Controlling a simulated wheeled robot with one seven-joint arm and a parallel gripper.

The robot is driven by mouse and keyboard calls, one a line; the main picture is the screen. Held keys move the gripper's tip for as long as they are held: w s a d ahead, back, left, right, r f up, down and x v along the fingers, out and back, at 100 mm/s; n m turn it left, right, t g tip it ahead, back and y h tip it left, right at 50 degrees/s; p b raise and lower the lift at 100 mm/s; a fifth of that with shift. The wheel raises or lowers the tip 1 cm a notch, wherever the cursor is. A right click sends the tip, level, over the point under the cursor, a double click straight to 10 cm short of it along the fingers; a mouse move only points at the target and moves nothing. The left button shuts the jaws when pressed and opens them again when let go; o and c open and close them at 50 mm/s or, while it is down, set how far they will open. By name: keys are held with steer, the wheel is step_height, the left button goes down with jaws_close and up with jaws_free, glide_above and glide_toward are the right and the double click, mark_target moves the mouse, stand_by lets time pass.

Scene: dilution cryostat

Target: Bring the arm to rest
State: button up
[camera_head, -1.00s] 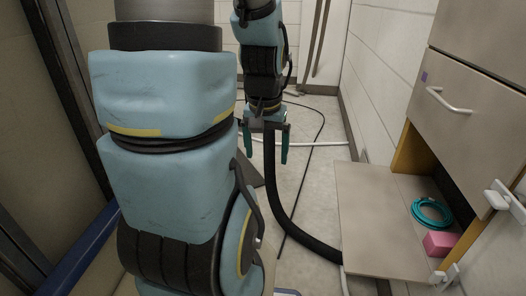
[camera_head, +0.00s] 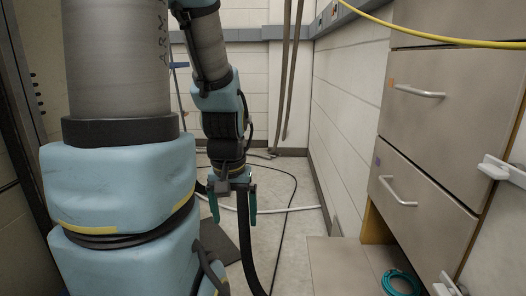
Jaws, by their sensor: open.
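My arm (camera_head: 125,180) fills the left of the head view, with blue and grey links. Its far part hangs down near the middle, with my gripper (camera_head: 233,212) at the lower end. The gripper points downward over the floor. Its two green fingers are apart, and nothing shows between them. A thick black hose passes behind or beside the gripper; which one I cannot tell.
A cabinet with drawers (camera_head: 408,185) stands on the right. Below it, a low shelf (camera_head: 338,268) holds a coiled teal cable (camera_head: 401,283). A yellow cable (camera_head: 440,36) crosses the upper right. Thin cables and a white pipe lie on the floor (camera_head: 285,240).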

step_height(320, 180, up, 20)
steer(key=p, duration=1.8)
steer(key=shift+r, duration=0.15)
steer(key=shift+o, duration=0.7)
steer(key=shift+r, duration=0.2)
steer(key=shift+f, duration=0.2)
